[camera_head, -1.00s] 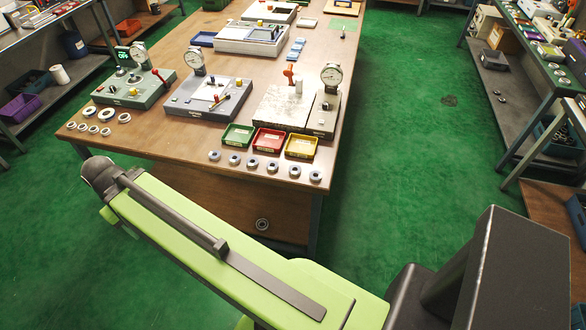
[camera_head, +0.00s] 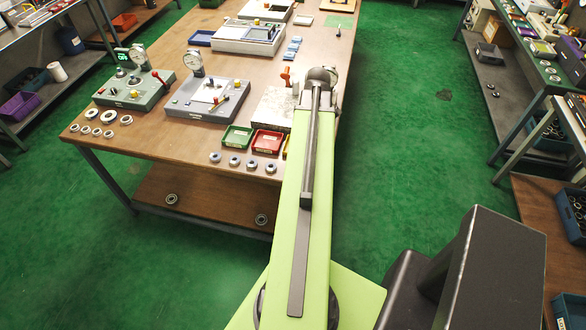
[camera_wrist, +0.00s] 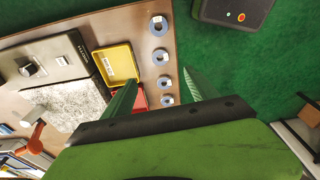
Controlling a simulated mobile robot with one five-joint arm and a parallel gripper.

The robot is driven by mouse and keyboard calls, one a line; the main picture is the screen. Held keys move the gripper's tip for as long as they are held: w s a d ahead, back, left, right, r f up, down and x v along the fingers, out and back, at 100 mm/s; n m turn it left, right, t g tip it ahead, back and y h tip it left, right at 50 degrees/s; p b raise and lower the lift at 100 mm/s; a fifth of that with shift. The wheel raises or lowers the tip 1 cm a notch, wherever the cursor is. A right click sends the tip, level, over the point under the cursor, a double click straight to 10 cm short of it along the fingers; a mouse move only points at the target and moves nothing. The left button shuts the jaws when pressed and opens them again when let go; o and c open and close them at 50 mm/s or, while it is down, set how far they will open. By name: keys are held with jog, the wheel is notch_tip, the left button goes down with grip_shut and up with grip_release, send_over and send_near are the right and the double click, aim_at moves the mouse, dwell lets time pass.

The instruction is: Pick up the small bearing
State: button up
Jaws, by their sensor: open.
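Several small blue-and-silver bearings lie in a row along the table's front edge. In the head view one bearing (camera_head: 234,161) lies in front of the green tray; my arm hides the row's right end. In the wrist view several bearings show, the topmost bearing (camera_wrist: 158,25) clear of the fingers and a lower bearing (camera_wrist: 164,82) between them in the picture. Which one is the small bearing I cannot tell. My gripper (camera_wrist: 160,76) is open, its two green fingers apart with nothing gripped. It appears above the table, not touching the bearings; its fingers are not visible in the head view.
A green tray (camera_head: 237,137), red tray (camera_head: 267,143) and yellow tray (camera_wrist: 117,62) stand behind the row. More rings (camera_head: 107,116) lie at the table's left. Dial-gauge stations (camera_head: 207,98) stand further back. Two bearings (camera_head: 171,199) lie on the lower shelf. Green floor is clear at right.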

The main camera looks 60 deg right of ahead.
jog(key=f+b, duration=0.4)
jog(key=w+f+b, duration=0.1)
jog(key=f+b, duration=0.6)
jog(key=shift+w+a+f+b, duration=0.3)
jog(key=shift+w+f+b, duration=0.05)
jog(key=shift+f+b, duration=0.05)
jog(key=f+b, duration=0.2)
jog(key=w+f+b, duration=0.1)
jog(key=b, duration=0.1)
jog(key=f+b, duration=0.1)
jog(key=f, duration=0.1)
jog(key=shift+w+a+f+b, duration=0.25)
jog(key=shift+w+f+b, duration=0.05)
jog(key=shift+f+b, duration=0.1)
jog(key=shift+r, duration=0.25)
jog(key=shift+c, duration=0.4)
grip_shut()
